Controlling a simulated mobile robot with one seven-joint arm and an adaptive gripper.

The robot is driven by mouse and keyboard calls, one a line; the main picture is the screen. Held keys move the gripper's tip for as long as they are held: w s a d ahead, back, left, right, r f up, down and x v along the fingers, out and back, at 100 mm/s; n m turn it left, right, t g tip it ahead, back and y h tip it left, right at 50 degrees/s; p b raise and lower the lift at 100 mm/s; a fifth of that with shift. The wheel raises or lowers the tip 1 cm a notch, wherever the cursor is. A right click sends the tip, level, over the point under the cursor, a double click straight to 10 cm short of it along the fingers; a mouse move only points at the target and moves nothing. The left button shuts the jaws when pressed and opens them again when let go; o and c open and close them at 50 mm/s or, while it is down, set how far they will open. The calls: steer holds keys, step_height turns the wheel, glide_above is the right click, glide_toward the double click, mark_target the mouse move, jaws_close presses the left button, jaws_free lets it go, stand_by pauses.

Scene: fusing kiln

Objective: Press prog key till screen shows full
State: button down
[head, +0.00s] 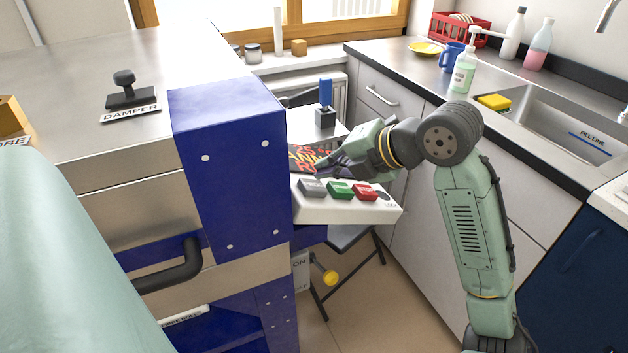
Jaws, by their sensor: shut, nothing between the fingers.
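A white control box (330,209) sticks out from the right side of the blue kiln housing (230,150). On it is a row of grey (312,187), green (340,190) and red (366,192) keys. Their labels are too small to read, so I cannot tell which is the prog key. A dark display (299,156) with orange and yellow characters stands behind the keys. Its text is partly hidden by my gripper and not readable. My gripper (322,171) is shut and empty, pointing left, its tips close behind the grey and green keys. Contact cannot be told.
A blue-handled switch (325,92) stands behind the display. A damper knob (124,86) sits on the kiln top, and a black door handle (170,272) is at its front. A folding stool (345,240) is below the box. The counter with sink (566,120) lies right.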

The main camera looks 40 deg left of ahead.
steer(key=shift+s+f+b, duration=0.2)
steer(key=shift+f+b, duration=0.2)
steer(key=shift+s+a+f+b, duration=0.15)
steer(key=shift+s+f+b, duration=0.05)
steer(key=shift+f+b, duration=0.25)
stand_by(0.6)
steer(key=shift+r, duration=0.15)
stand_by(0.3)
steer(key=shift+w+r+p, duration=0.35)
steer(key=shift+r+p, duration=0.2)
steer(key=shift+r, duration=0.15)
steer(key=shift+f, duration=0.1)
steer(key=shift+s+f+b, duration=0.15)
steer(key=shift+f+b, duration=0.1)
steer(key=shift+b, duration=0.25)
